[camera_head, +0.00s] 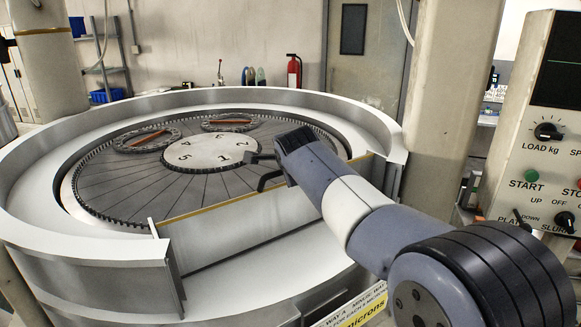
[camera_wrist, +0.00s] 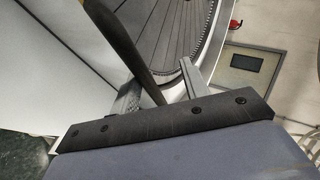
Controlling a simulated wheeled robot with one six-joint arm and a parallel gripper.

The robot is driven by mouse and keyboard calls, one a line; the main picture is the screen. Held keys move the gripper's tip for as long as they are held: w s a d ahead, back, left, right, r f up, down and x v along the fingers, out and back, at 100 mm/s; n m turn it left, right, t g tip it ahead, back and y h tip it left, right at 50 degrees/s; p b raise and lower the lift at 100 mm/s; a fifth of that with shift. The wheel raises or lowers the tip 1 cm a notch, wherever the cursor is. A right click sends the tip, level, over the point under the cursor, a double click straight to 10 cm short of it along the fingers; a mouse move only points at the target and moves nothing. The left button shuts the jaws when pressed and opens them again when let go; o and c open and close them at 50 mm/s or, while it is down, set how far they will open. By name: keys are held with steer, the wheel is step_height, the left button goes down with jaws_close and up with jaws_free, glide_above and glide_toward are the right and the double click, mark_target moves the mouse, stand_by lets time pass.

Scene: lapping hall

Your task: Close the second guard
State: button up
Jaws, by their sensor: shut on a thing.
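A pale guard panel (camera_head: 215,222) with a yellow-brown top edge stands across the front opening of the round machine's rim (camera_head: 100,255). My gripper (camera_head: 257,172) is at this top edge, near the middle of the panel. The exact contact is partly hidden by the gripper body. I cannot tell from these views whether this is the second guard.
Inside the rim lies the dark grooved plate (camera_head: 110,190), with a numbered centre disc (camera_head: 205,153) and two toothed rings (camera_head: 145,138). A control panel (camera_head: 535,150) and a thick column (camera_head: 450,100) stand to the right. A fire extinguisher (camera_head: 294,72) is at the back wall.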

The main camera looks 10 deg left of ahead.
steer(key=shift+o, duration=0.4)
steer(key=shift+s+a+r, duration=0.1)
steer(key=shift+r, duration=0.25)
steer(key=shift+s+r, duration=0.1)
steer(key=shift+s, duration=0.05)
steer(key=b+v, duration=0.3)
steer(key=v, duration=0.7)
steer(key=shift+s+f, duration=0.15)
steer(key=shift+f, duration=0.1)
steer(key=p+x, duration=0.2)
steer(key=x, duration=0.5)
steer(key=shift+w+f, duration=0.2)
steer(key=shift+w, duration=0.15)
